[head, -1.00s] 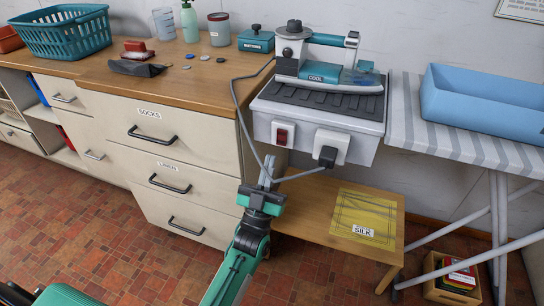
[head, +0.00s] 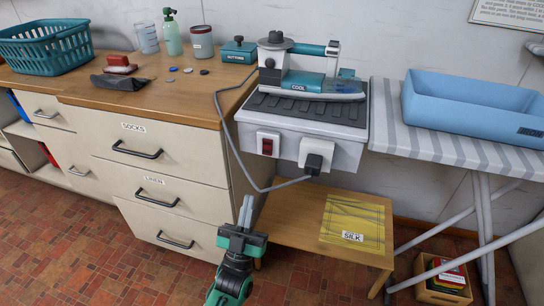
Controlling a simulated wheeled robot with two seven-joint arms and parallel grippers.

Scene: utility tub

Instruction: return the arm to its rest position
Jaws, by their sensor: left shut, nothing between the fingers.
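My left gripper (head: 246,207) is in the lower middle of the head view, in front of the drawer cabinet's right side and left of the low wooden table. Its fingers are together, point up and away, and hold nothing. My left arm comes in from the bottom edge. My right gripper is not in view.
The drawer cabinet (head: 95,128) has drawers labelled SOCKS and LINEN. An iron (head: 318,84) sits on a grey unit (head: 340,150) with a plugged-in cord hanging near my gripper. The low table (head: 290,209) bears a yellow SILK sheet (head: 354,222). A blue tub (head: 470,102) stands on the ironing board (head: 385,125).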

